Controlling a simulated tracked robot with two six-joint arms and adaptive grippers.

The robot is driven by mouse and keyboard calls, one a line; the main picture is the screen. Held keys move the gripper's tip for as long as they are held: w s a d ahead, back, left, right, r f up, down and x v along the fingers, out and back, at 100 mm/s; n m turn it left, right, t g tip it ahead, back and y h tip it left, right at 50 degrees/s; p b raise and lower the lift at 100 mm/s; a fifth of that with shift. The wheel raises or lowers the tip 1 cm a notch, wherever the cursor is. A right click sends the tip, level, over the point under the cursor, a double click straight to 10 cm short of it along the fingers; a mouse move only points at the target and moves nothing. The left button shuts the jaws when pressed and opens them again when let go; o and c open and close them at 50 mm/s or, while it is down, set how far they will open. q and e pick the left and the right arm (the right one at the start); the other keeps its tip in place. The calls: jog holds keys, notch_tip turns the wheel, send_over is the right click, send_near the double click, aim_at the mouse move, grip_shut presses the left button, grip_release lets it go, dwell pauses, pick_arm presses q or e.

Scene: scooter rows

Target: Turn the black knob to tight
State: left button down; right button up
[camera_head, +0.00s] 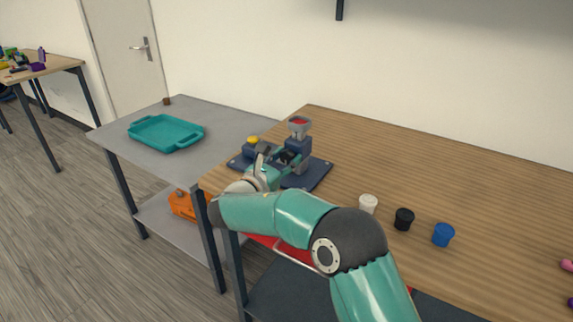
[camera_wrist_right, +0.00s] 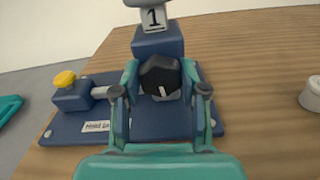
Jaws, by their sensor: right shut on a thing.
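The black knob (camera_wrist_right: 160,76) sits at the middle of a dark blue fixture, with a pale pointer mark on its lower face. In the right wrist view my right gripper (camera_wrist_right: 160,88) has its fingers on both sides of the knob and is shut on it. The fixture's base plate (camera_head: 314,178) lies on the wooden table in the head view, where my right gripper (camera_head: 284,160) reaches it and largely hides the knob. The scale's tight mark cannot be read. My left gripper is not in view.
A teal tray (camera_head: 166,134) lies on the grey table at left.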

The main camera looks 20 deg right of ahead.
jog(key=m+b, duration=0.3)
jog(key=shift+f+b, duration=0.2)
jog(key=shift+b, duration=0.1)
jog(key=shift+r+m+b, duration=0.2)
jog(key=shift+m+b, duration=0.9)
jog(key=shift+m, duration=0.1)
jog(key=o, duration=1.2)
jog(key=shift+c, duration=0.2)
jog(key=shift+a, duration=0.1)
jog(key=v, duration=1.1)
jog(key=shift+s+a, duration=0.3)
jog(key=shift+f, duration=0.1)
